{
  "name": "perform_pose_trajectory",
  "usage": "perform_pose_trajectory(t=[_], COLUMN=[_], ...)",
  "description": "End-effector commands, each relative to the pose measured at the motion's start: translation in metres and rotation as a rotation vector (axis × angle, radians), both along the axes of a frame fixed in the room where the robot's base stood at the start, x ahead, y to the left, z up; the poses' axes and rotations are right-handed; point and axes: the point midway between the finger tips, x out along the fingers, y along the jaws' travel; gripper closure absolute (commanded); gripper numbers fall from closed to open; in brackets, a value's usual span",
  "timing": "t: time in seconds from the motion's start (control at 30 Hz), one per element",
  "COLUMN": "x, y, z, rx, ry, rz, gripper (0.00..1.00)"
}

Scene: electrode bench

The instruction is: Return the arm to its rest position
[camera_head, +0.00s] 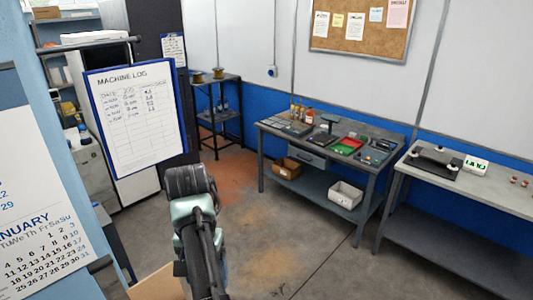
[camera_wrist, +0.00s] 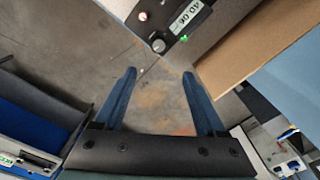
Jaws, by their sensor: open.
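In the wrist view my gripper (camera_wrist: 159,73) has its two dark blue fingers spread wide apart. Nothing is between them, and bare grey and orange-stained floor shows beyond. In the head view my arm (camera_head: 195,213), black and pale green, rises in the lower middle over open floor. The gripper's fingers cannot be made out there. The arm stands clear of the benches.
A bench (camera_head: 367,163) with tools and trays stands right of the arm, a second bench (camera_head: 419,179) at far right. A machine log board (camera_head: 132,135) and a calendar (camera_head: 38,225) are at left. In the wrist view, a device with a display (camera_wrist: 187,17) and a cardboard-brown panel (camera_wrist: 260,45) lie close beyond the fingers.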

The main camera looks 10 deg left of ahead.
Motion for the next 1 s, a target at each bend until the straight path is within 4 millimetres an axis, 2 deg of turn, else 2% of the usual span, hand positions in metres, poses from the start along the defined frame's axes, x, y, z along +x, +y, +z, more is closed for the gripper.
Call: perform_pose_trajectory(t=[0.07, 0.17, 0.27, 0.3, 0.37, 0.4, 0.47, 0.57, 0.6, 0.67, 0.7, 0.8, 0.9, 1.0], x=[0.016, 0.045, 0.074, 0.082, 0.089, 0.09, 0.086, 0.063, 0.048, 0.02, 0.0, -0.05, -0.091, -0.119], y=[0.003, 0.008, 0.006, 0.002, -0.007, -0.015, -0.03, -0.061, -0.075, -0.095, -0.108, -0.132, -0.148, -0.157], z=[0.0, 0.015, 0.049, 0.067, 0.098, 0.12, 0.154, 0.213, 0.236, 0.268, 0.285, 0.32, 0.342, 0.354], rx=[0.047, 0.129, 0.207, 0.228, 0.255, 0.264, 0.27, 0.25, 0.233, 0.196, 0.168, 0.093, 0.029, -0.016], ry=[-0.107, -0.326, -0.605, -0.718, -0.893, -1.01, -1.187, -1.484, -1.604, -1.771, -1.871, -2.082, -2.229, -2.318], rz=[0.013, 0.04, 0.063, 0.069, 0.075, 0.079, 0.077, 0.069, 0.063, 0.053, 0.044, 0.026, 0.012, 0.001], gripper=[0.27, 0.27, 0.27, 0.27, 0.27, 0.27, 0.27, 0.27, 0.27, 0.27, 0.27, 0.27, 0.27, 0.27])
